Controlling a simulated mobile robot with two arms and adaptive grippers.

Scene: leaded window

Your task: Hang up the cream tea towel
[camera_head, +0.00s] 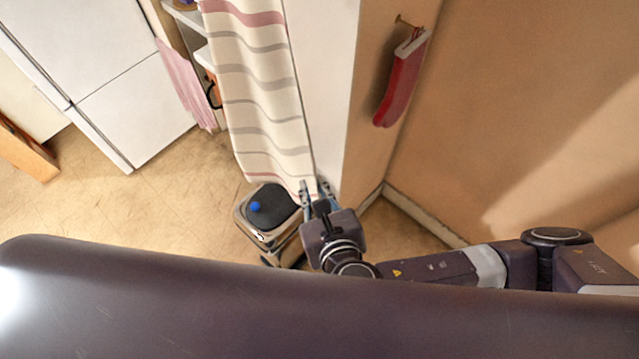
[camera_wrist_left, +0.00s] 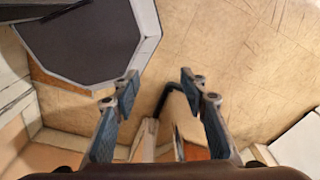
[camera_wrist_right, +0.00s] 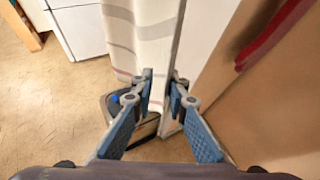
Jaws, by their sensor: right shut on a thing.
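A long cream cloth with grey and pink stripes (camera_head: 262,90), the only cream towel-like thing in view, hangs beside the white wall end. Its top is out of the head view. My right gripper (camera_head: 318,190) is at its lower right corner, shut with a small gap between the fingertips. The right wrist view shows the fingertips (camera_wrist_right: 161,76) at the cloth's edge (camera_wrist_right: 150,35); the exact grip is hard to see. A red cloth-like thing (camera_head: 402,80) hangs from a wall hook (camera_head: 404,22). My left gripper (camera_wrist_left: 158,82) is open and empty in its wrist view.
A bin with a dark lid (camera_head: 272,206) and blue knob stands just left of my right gripper. A pink cloth (camera_head: 186,84) hangs by the white fridge-like cabinet (camera_head: 120,70). The white wall end (camera_head: 325,80) is close.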

